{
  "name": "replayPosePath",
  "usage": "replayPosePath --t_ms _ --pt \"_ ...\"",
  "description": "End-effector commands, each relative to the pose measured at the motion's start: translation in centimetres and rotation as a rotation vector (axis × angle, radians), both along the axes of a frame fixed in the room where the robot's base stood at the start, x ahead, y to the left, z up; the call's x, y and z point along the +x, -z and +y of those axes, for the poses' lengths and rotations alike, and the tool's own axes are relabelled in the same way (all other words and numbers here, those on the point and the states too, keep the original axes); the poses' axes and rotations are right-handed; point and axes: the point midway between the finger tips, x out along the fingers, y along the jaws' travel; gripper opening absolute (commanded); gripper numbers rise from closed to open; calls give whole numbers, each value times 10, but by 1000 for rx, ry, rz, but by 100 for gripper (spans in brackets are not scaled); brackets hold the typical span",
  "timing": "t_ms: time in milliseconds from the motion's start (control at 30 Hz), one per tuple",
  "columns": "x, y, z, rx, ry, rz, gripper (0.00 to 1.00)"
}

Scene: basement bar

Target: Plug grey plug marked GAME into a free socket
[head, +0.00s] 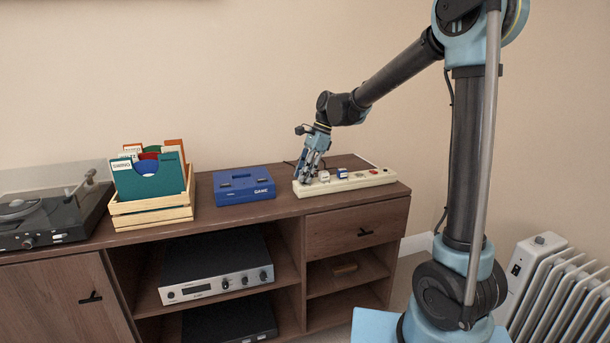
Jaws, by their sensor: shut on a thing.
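A cream socket strip (352,183) lies on the right part of the wooden cabinet top. My gripper (307,180) points down at the strip's left end, beside the left plug. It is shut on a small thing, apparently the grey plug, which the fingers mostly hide. I cannot read the GAME marking or tell whether the plug touches a socket.
A blue game console (243,187) sits left of the strip. A wooden crate of record sleeves (152,213) and a turntable (48,217) stand farther left. A wall rises behind the cabinet. A white radiator (560,285) stands on the floor at right.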

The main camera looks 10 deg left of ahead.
Motion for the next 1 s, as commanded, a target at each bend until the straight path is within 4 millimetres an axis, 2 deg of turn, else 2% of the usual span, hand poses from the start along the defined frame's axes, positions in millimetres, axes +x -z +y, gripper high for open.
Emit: replayPosePath --t_ms 1000 --pt "0 8 -1 -1 0 0 1"
